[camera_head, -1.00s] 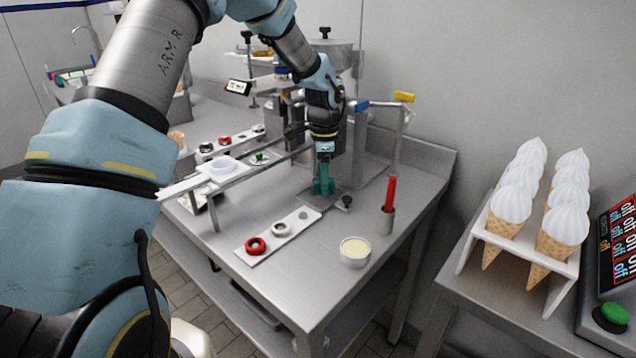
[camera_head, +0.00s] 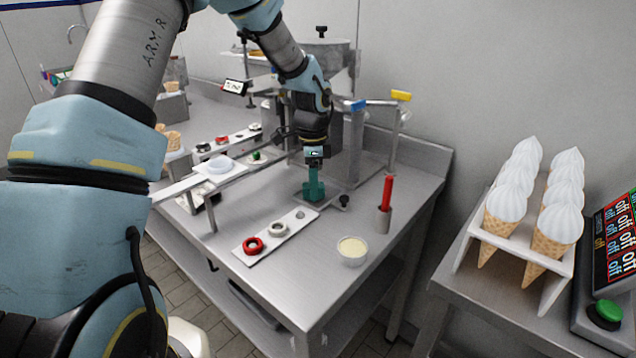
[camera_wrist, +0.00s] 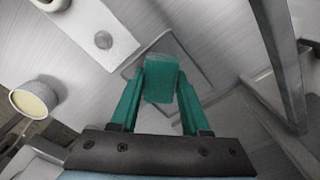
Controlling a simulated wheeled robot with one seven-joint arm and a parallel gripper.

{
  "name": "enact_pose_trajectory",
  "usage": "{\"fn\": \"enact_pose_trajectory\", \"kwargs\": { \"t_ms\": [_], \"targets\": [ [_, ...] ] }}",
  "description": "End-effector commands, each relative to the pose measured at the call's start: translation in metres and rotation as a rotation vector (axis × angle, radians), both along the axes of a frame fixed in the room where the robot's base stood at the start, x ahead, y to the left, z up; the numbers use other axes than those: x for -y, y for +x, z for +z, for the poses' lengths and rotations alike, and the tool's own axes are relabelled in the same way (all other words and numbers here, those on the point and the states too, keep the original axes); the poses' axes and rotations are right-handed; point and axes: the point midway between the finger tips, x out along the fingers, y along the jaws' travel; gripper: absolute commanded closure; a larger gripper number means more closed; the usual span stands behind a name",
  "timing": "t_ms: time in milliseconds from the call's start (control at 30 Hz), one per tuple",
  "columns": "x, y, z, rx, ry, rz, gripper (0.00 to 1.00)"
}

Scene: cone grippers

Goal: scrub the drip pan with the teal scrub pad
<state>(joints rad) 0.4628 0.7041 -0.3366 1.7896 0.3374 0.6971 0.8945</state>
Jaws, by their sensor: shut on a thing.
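The teal scrub pad (camera_wrist: 161,79) is a small block held between the two teal fingers of my gripper (camera_wrist: 159,98). In the head view my gripper (camera_head: 314,188) points down at the worktop beside the machine. The drip pan (camera_wrist: 190,64) is a shallow grey metal tray, seen partly behind the pad in the wrist view. The pad is over the pan. I cannot tell for certain whether it touches the pan's floor. The fingers and pad hide part of the pan.
A white strip with red and white rings (camera_head: 253,245) lies in front. A cup of cream-coloured contents (camera_head: 352,249) and a red-handled tool in a metal holder (camera_head: 385,217) stand to the right. The machine's legs and body rise close behind my gripper.

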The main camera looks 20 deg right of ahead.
Motion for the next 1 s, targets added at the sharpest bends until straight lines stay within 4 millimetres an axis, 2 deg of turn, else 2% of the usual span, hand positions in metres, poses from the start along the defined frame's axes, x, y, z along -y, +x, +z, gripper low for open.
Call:
{"fn": "enact_pose_trajectory", "kwargs": {
  "t_ms": [167, 700, 1000],
  "targets": [
    [-0.005, -0.002, -0.001, -0.007, 0.011, 0.002, 0.98],
    [0.036, 0.019, -0.001, -0.006, 0.008, 0.000, 0.98],
    [0.043, 0.022, 0.000, -0.002, 0.002, 0.001, 0.98]
  ]
}}
